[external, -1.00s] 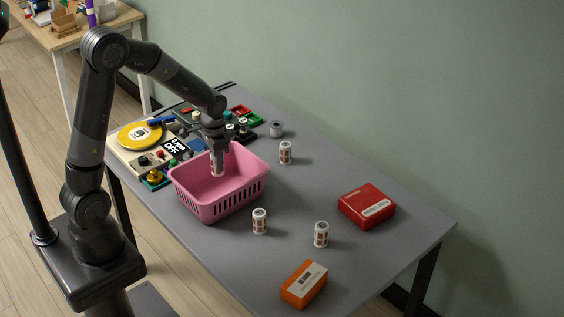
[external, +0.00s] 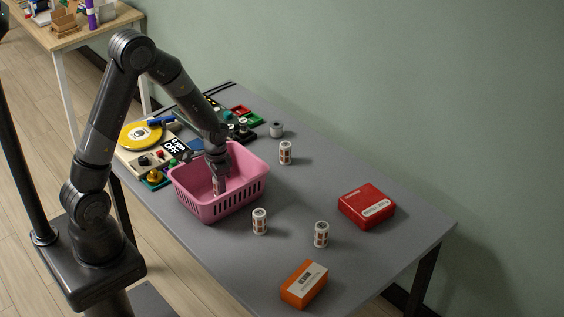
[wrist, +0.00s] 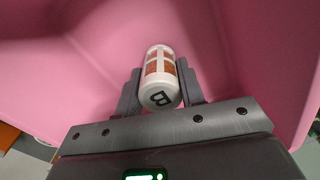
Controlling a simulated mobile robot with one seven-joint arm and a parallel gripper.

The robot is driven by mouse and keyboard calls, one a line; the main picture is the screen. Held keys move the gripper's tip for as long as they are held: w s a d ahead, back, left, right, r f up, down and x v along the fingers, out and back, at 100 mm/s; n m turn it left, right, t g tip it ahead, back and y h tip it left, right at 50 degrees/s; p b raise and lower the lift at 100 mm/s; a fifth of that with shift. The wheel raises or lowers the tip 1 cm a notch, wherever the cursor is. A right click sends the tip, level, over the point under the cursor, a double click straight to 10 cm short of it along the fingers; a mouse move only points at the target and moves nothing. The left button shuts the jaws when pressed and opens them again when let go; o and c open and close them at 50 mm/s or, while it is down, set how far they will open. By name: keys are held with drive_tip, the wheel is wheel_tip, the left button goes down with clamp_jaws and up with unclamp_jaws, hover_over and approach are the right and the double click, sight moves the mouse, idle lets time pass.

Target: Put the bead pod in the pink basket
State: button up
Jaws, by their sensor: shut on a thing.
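The pink basket (external: 247,194) stands on the grey table. My gripper (external: 219,181) reaches down inside it. In the wrist view my gripper (wrist: 160,90) is shut on a white bead pod (wrist: 160,75) with orange-brown patches and a black letter on its near end. The held pod also shows in the external view (external: 219,187), low inside the basket; I cannot tell whether it touches the floor. Similar pods stand upright on the table: one behind the basket (external: 285,152), one in front (external: 260,221) and one further right (external: 321,234).
A red box (external: 366,206) and an orange box (external: 304,284) lie to the right. A grey cylinder (external: 276,130) stands behind the basket. A panel with a yellow disc (external: 140,134) and other gear crowds the left end. The table's middle right is clear.

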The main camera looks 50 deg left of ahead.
drive_tip(key=shift+f, duration=0.15)
drive_tip(key=o, duration=1)
wheel_tip(320, 180, up, 13)
drive_tip(key=s+r+n+t, duration=0.3)
drive_tip(key=s+r+t, duration=0.2)
drive_tip(key=s+r, duration=1.2)
drive_tip(key=s, duration=0.3)
drive_tip(key=shift+r+t, duration=0.2)
drive_tip(key=shift+t, duration=0.1)
